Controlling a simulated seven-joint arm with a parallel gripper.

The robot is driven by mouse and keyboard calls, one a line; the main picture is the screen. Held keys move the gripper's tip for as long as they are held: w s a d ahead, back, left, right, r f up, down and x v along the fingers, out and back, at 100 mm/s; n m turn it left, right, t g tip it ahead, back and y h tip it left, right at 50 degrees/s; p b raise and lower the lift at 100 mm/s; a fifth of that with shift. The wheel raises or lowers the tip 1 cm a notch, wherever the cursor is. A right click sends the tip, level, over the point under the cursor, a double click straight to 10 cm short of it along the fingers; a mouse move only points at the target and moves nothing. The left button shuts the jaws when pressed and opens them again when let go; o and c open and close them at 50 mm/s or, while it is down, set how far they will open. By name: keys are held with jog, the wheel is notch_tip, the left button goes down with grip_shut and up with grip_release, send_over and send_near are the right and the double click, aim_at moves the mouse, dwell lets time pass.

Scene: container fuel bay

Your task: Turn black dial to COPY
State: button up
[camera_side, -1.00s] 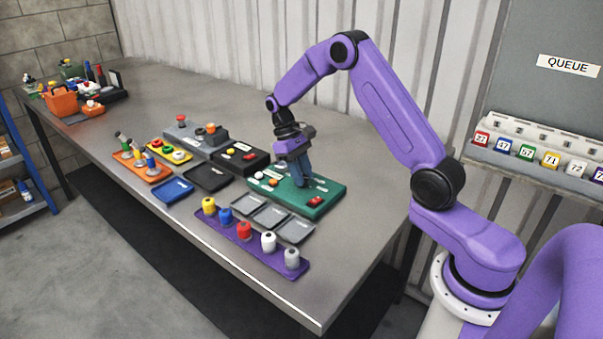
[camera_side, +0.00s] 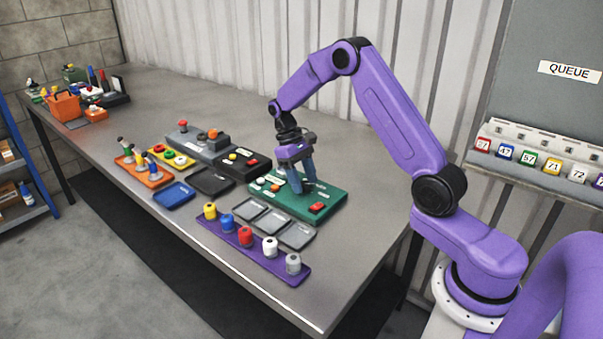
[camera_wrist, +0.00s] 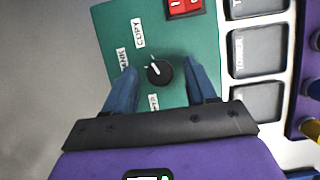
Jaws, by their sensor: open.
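The black dial (camera_wrist: 159,73) sits on the green panel (camera_wrist: 185,42), seen from above in the wrist view. A white pointer mark on it points up and left, toward the COPY label (camera_wrist: 138,33); I cannot tell whether it lines up exactly. A second label, reading as BLANK (camera_wrist: 122,60), is left of the dial, and a third, hard to read, is below it. My open gripper (camera_wrist: 160,78) has one blue finger on each side of the dial, with gaps showing. In the side view my gripper (camera_side: 301,187) is low over the green panel (camera_side: 335,197), and its fingers hide the dial.
A red rocker switch (camera_side: 317,208) is on the panel's right end. Grey trays (camera_side: 297,235) and a purple rack (camera_side: 262,262) of coloured spools are in front. A black box (camera_side: 240,171) with a yellow button stands left of the panel. Bare table lies to the right.

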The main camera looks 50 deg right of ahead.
jog(key=v, duration=1.7)
jog(key=shift+r, duration=0.15)
jog(key=shift+w, duration=0.1)
jog(key=s+a+n+t+h, duration=0.1)
jog(key=s+a+n+t, duration=0.35)
jog(key=s+a, duration=1.1)
jog(key=s+f+n, duration=0.2)
jog(key=s+n, duration=0.2)
jog(key=s, duration=0.7)
jog(key=s+f+n+y, duration=0.1)
jog(key=s+f+n, duration=0.2)
jog(key=s, duration=0.9)
jog(key=shift+f+n, duration=0.35)
jog(key=shift+n, duration=0.3)
